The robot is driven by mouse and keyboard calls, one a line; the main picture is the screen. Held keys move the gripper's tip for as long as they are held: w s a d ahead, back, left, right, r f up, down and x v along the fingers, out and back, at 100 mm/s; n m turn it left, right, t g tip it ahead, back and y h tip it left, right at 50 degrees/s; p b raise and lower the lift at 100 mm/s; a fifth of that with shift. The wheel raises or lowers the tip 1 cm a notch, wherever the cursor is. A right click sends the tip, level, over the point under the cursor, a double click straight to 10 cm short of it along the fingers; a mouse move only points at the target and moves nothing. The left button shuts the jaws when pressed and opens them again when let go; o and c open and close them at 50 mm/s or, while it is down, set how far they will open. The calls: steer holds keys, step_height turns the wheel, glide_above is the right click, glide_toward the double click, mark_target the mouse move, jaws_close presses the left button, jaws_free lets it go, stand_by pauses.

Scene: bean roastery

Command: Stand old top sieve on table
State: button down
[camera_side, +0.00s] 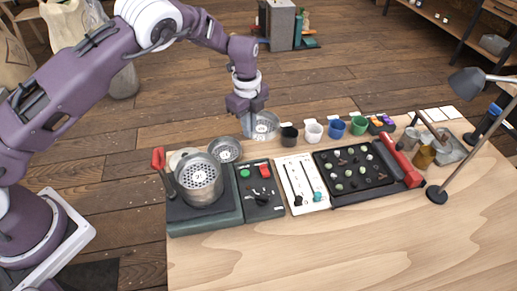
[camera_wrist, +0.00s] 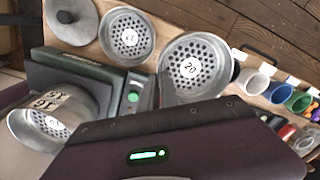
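A round metal sieve (camera_side: 268,120) with a perforated floor and a label that looks like 20 is at the back edge of the table. It also shows in the wrist view (camera_wrist: 214,50). My gripper (camera_side: 249,131) points down at its left rim. In the wrist view the grey fingertips (camera_wrist: 168,88) overlap the sieve's near-left wall. Whether they are closed on the wall, and whether the sieve's base touches the table, I cannot tell. A second sieve (camera_side: 225,150) stands on the table to the left.
A round lid (camera_wrist: 72,18) lies behind the shaker. A control panel (camera_side: 262,203) with green and red buttons stands in front of my gripper. Black, white, blue and green cups (camera_side: 313,132) stand right of the sieve. The table's front is clear.

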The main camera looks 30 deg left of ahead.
step_height(320, 180, down, 9)
steer(key=shift+r, duration=0.15)
steer(key=c, duration=1.6)
jaws_free()
step_height(320, 180, up, 12)
steer(key=shift+s, duration=0.15)
